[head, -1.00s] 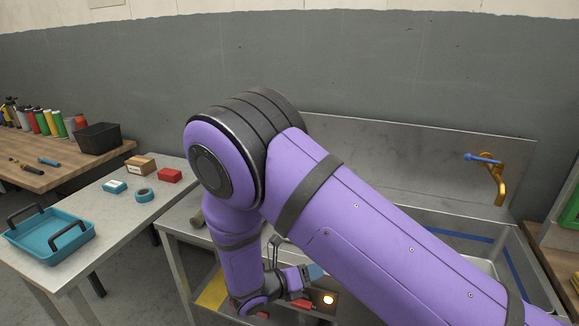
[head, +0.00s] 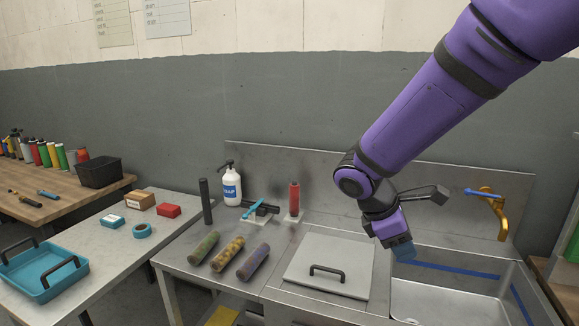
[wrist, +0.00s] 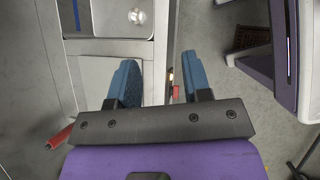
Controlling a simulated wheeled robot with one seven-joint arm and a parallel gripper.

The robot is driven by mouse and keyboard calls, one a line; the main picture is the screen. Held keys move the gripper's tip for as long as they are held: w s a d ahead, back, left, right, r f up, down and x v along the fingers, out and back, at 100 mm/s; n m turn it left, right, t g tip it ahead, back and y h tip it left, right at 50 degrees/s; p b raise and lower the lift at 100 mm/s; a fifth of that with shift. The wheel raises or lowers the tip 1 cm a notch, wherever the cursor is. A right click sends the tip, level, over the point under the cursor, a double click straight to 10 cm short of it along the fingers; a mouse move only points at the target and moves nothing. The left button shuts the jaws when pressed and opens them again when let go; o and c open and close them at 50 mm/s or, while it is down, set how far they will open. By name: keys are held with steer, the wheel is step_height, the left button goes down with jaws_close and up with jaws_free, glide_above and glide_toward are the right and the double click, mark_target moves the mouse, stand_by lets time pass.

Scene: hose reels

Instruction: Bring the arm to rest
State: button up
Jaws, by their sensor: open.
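My arm is purple with dark joints and reaches in from the upper right in the head view. My gripper (head: 403,252) hangs above the left part of the sink, to the right of the grey lid with a black handle (head: 327,273). In the wrist view my gripper (wrist: 160,82) has its two blue fingers wide apart with nothing between them. Below them show the counter's edge and the floor.
A steel sink (head: 440,300) with an orange tap (head: 495,212) lies at the right. Several rolled cylinders (head: 228,254), a soap bottle (head: 231,187) and a red cylinder (head: 294,198) stand or lie on the counter. A blue tray (head: 45,275) is on the left table.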

steer(key=s+d+r+m+t+y, duration=0.2)
steer(key=s+d+r+m+y, duration=0.1)
steer(key=s+r+m, duration=0.4)
steer(key=s+d+r+m+t+y, duration=0.3)
steer(key=s+d+r+m, duration=0.2)
steer(key=s, duration=0.6)
steer(key=r+m, duration=0.2)
steer(key=m, duration=0.1)
steer(key=shift+s+d+m+y, duration=0.2)
steer(key=shift+s+m+y, duration=0.05)
steer(key=shift+m+y, duration=0.15)
